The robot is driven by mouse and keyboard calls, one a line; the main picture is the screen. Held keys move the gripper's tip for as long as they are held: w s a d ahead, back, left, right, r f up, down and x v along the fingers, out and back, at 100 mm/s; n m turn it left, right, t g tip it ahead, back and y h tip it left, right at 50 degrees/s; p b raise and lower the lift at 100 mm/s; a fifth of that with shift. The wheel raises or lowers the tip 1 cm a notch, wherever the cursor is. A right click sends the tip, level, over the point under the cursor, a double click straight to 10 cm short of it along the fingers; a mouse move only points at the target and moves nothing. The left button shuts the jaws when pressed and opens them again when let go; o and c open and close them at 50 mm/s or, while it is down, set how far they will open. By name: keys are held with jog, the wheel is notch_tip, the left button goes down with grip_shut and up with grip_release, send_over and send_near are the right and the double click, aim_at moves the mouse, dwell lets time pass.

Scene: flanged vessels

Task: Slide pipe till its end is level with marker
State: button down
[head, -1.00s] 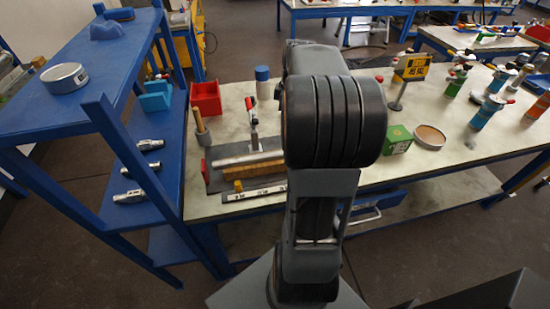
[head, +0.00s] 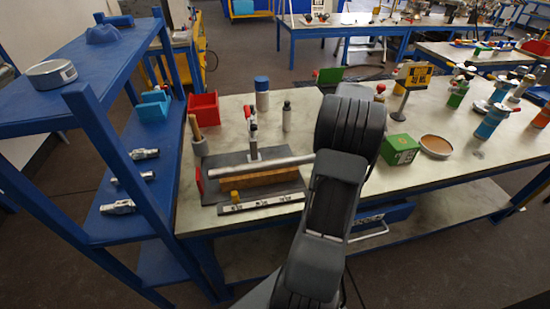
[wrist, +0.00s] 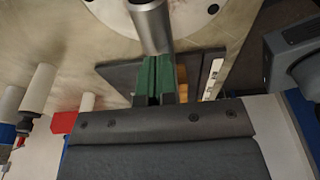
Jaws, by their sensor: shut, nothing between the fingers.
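A silver pipe (head: 262,164) lies along a wooden block (head: 266,178) on a dark mat (head: 230,160). A ruler strip (head: 262,203) with a small yellow marker (head: 235,196) lies along the front; the pipe's left end extends left of the marker. In the wrist view, the pipe (wrist: 151,28) comes down from the top edge toward the green fingers of my gripper (wrist: 159,62). The fingers are shut and empty, overlapping the pipe in the picture; I cannot tell whether they touch it. In the head view my arm hides the gripper.
A red-handled clamp (head: 252,128) stands behind the pipe. A red bin (head: 204,107), blue-capped cylinder (head: 262,94) and small bottle (head: 287,116) are further back. A green box (head: 399,150) and round dish (head: 435,145) stand right of my arm. A blue shelf (head: 85,130) stands left.

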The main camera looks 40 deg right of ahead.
aim_at(274, 162)
jog(key=w+a, duration=0.2)
jog(key=a, duration=0.3)
jog(key=w+a, duration=0.3)
jog(key=a, duration=0.3)
jog(key=w+a, duration=0.3)
jog(key=a, duration=0.2)
jog(key=shift+w+a+p, duration=0.1)
jog(key=shift+a+p, duration=0.3)
jog(key=shift+w+a+f, duration=0.1)
jog(key=shift+a, duration=0.2)
jog(key=shift+d+f, duration=0.1)
jog(key=shift+f, duration=0.55)
jog(key=shift+f+b, duration=0.1)
jog(key=shift+b, duration=0.2)
